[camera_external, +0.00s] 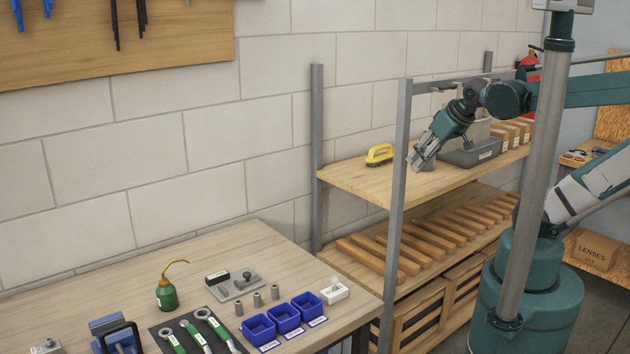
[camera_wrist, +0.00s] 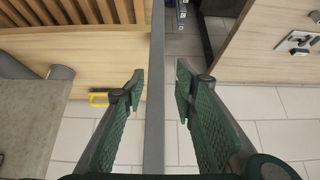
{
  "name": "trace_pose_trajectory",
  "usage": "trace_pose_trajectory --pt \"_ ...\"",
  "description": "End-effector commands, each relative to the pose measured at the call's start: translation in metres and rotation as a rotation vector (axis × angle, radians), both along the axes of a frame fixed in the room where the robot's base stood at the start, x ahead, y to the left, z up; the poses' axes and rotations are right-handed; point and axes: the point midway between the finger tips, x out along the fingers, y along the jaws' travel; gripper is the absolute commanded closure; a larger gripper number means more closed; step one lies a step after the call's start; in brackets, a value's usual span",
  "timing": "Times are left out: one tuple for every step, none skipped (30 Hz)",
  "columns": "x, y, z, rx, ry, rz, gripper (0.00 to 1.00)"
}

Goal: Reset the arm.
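My gripper (camera_external: 424,158) is above the left part of the upper shelf board (camera_external: 352,181), close to the front left shelf post (camera_external: 398,165), and points down and left. In the wrist view my gripper (camera_wrist: 158,95) has its two green ridged fingers spread apart, with nothing held. The grey post (camera_wrist: 155,60) runs through the picture between the fingers. I cannot tell whether it lies between them or beyond them.
The workbench (camera_external: 215,254) at lower left carries blue bins (camera_external: 284,318), green-handled tools (camera_external: 192,337) and an oil can (camera_external: 166,295).

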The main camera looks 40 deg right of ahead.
Motion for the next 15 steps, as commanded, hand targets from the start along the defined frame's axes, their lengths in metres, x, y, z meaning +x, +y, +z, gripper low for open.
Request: trace_pose_trajectory --pt "0.0 0.0 -0.001 0.0 0.0 0.0 0.72" --pt "0.0 0.0 -0.003 -0.001 0.0 0.001 0.72" --pt "0.0 0.0 -0.005 -0.001 0.0 0.001 0.72" --pt "0.0 0.0 -0.007 -0.001 0.0 0.001 0.72" --pt "0.0 0.0 -0.009 -0.001 0.0 0.001 0.72" --pt "0.0 0.0 -0.013 -0.001 0.0 0.001 0.72" --pt "0.0 0.0 -0.016 -0.001 0.0 0.001 0.72" --pt "0.0 0.0 -0.02 -0.001 0.0 0.001 0.72" --pt "0.0 0.0 -0.025 -0.001 0.0 0.001 0.72" --pt "0.0 0.0 -0.028 -0.001 0.0 0.001 0.72" --pt "0.0 0.0 -0.032 -0.001 0.0 0.001 0.72" --pt "0.0 0.0 -0.037 -0.001 0.0 0.001 0.72" --pt "0.0 0.0 -0.04 -0.001 0.0 0.001 0.72" --pt "0.0 0.0 -0.043 -0.001 0.0 0.001 0.72" --pt "0.0 0.0 -0.047 -0.001 0.0 0.001 0.72"
